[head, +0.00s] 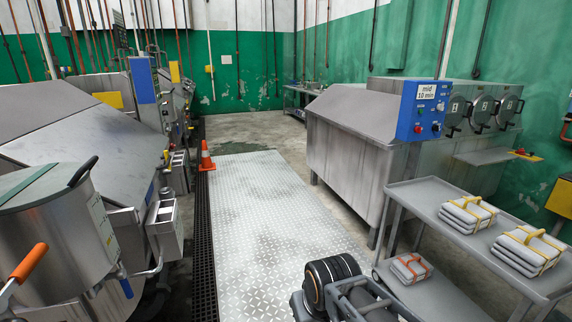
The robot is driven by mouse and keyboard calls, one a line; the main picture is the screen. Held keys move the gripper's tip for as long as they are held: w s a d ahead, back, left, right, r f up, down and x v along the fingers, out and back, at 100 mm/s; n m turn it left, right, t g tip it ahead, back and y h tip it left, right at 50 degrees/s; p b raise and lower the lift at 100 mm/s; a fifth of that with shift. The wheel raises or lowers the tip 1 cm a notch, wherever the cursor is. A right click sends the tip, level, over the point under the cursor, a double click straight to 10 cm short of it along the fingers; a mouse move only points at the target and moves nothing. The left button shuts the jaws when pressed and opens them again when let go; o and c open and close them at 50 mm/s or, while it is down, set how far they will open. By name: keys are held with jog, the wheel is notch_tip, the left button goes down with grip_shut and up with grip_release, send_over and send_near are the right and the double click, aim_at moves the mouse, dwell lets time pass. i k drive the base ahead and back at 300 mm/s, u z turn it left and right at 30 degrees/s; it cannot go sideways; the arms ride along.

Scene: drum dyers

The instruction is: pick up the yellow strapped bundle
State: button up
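Two stacked bundles of pale grey cloth lie on the top shelf of a grey trolley (408,194) at the lower right. The farther bundle (456,217) has yellow-orange straps. The nearer bundle (512,252) has yellow straps and lies close to the right edge of the view. A smaller bundle (403,272) with orange-red straps lies on the trolley's lower shelf. Part of my arm shows at the bottom middle, left of the trolley. My gripper's fingertips are not visible.
A patterned metal floor plate (255,215) forms a clear aisle beside a drain grate (204,240). An orange cone (206,156) stands at its left. Steel machines line the left, with a steel vat (345,155) and blue control panel (420,112) behind the trolley.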

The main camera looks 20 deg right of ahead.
aim_at(527, 249)
jog(key=z, duration=0.45)
jog(key=i, duration=1.45)
jog(key=z, duration=1.85)
jog(key=i, duration=1.2)
jog(key=z, duration=0.85)
